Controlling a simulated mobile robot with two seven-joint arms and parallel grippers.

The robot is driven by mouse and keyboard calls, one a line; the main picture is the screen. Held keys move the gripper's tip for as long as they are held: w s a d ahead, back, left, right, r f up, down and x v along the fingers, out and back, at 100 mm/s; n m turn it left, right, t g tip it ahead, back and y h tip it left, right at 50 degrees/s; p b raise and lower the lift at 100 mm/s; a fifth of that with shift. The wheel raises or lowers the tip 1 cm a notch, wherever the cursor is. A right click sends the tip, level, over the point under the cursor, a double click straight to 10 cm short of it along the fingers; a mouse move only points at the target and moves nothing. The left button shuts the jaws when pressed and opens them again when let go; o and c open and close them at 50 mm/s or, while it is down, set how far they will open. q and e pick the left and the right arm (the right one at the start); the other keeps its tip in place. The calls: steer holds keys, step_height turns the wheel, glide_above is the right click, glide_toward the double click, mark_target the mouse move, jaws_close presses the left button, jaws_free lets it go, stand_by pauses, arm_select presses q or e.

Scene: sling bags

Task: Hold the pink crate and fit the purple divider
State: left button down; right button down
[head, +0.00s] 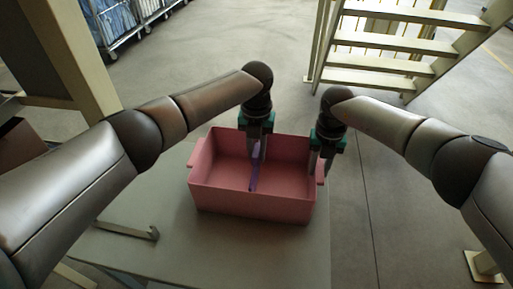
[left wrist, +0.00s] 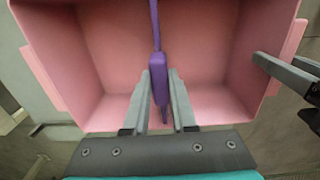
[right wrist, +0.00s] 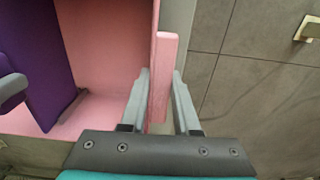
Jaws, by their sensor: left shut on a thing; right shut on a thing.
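The pink crate (head: 250,203) stands on the grey table. The purple divider (head: 254,178) stands upright across the inside of the crate, near its middle, and splits it into two spaces. In the left wrist view the divider (left wrist: 156,85) passes between the fingers of my left gripper (left wrist: 160,88), which is shut on its raised middle part. My right gripper (right wrist: 160,85) is shut on the pink handle (right wrist: 164,62) at the crate's right side. The right fingers also show at the right side in the left wrist view. Whether the divider touches the crate floor I cannot tell.
The grey table (head: 180,235) has free room in front and to the left of the crate. A metal bracket (head: 128,229) lies at its left. Metal stairs (head: 385,60) stand at the back right, and blue-filled carts (head: 115,20) at the back left.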

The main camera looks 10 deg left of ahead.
arm_select(q)
steer(key=shift+f, duration=1.05)
steer(key=c, duration=0.6)
jaws_free()
steer(key=shift+c, duration=0.2)
step_height(320, 180, up, 12)
arm_select(e)
steer(key=c, duration=0.6)
jaws_free()
steer(key=shift+o, duration=0.2)
